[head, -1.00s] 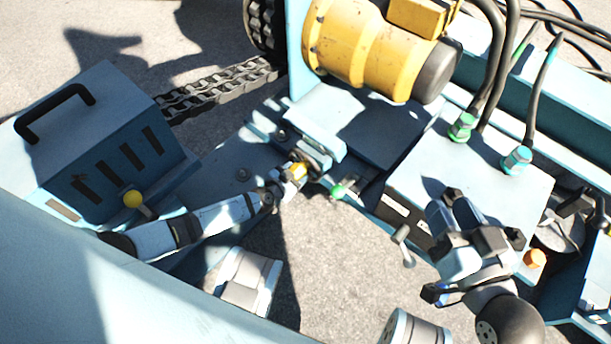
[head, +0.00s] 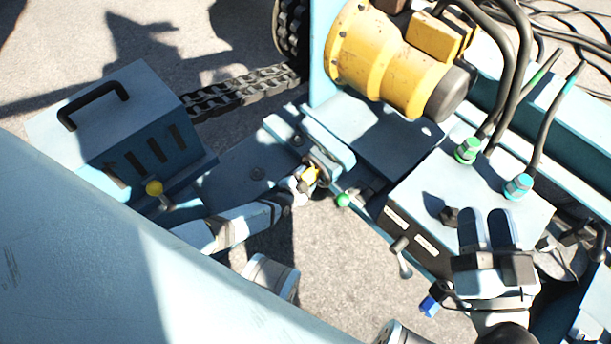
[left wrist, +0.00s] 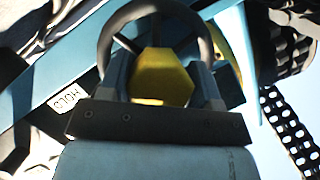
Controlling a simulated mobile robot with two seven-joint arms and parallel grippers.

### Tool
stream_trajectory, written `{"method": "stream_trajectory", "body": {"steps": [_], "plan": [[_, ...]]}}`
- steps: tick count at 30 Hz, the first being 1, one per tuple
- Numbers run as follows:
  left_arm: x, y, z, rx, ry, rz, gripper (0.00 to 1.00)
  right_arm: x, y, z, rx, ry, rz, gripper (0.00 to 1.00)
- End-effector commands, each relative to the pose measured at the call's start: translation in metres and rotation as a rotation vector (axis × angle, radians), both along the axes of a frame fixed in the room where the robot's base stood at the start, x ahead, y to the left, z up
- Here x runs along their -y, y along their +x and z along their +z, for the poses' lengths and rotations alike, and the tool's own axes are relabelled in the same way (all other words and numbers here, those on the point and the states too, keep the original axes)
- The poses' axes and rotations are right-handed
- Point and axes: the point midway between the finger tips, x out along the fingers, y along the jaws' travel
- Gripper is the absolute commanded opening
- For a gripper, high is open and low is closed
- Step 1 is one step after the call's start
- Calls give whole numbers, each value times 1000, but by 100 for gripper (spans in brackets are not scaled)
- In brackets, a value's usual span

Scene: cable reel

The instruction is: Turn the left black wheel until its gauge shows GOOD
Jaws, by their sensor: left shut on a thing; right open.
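The left black wheel shows as a dark ring (left wrist: 108,42) in the left wrist view, with a yellow hexagonal hub between the fingers. My left gripper (left wrist: 163,78) is shut on it. In the head view, my left gripper (head: 311,176) is by the blue bracket, where the wheel is mostly hidden. A small white gauge label (left wrist: 68,99) lies left of the wheel. It is upside down and seems to read HOLD, though its letters are small. My right gripper (head: 487,218) is open and empty above the blue box at the right.
A yellow motor (head: 385,60) stands behind the bracket. The blue box (head: 420,195) carries green and teal hose fittings. A louvred blue case (head: 125,120) with a yellow-knobbed lever (head: 154,188) stands left. A green-knobbed lever (head: 343,200) is just right of my left gripper.

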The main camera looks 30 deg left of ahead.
Motion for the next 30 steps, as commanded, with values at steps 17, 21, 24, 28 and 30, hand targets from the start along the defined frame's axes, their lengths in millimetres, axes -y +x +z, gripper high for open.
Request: {"method": "stream_trajectory", "body": {"steps": [17, 21, 24, 28, 30], "plan": [[0, -2, -2, 12, 44, -1, 15, 0, 0, 4, 14, 7, -4, 43], [0, -2, -2, 12, 44, -1, 76, 0, 0, 4, 13, 6, -4, 43], [0, -1, -1, 13, 43, -1, 83, 0, 0, 4, 12, 6, -4, 43], [0, -1, -1, 14, 42, 0, 83, 0, 0, 4, 12, 6, -4, 43], [0, -1, 0, 14, 42, 0, 83, 0, 0, 4, 12, 6, -4, 43]]}}
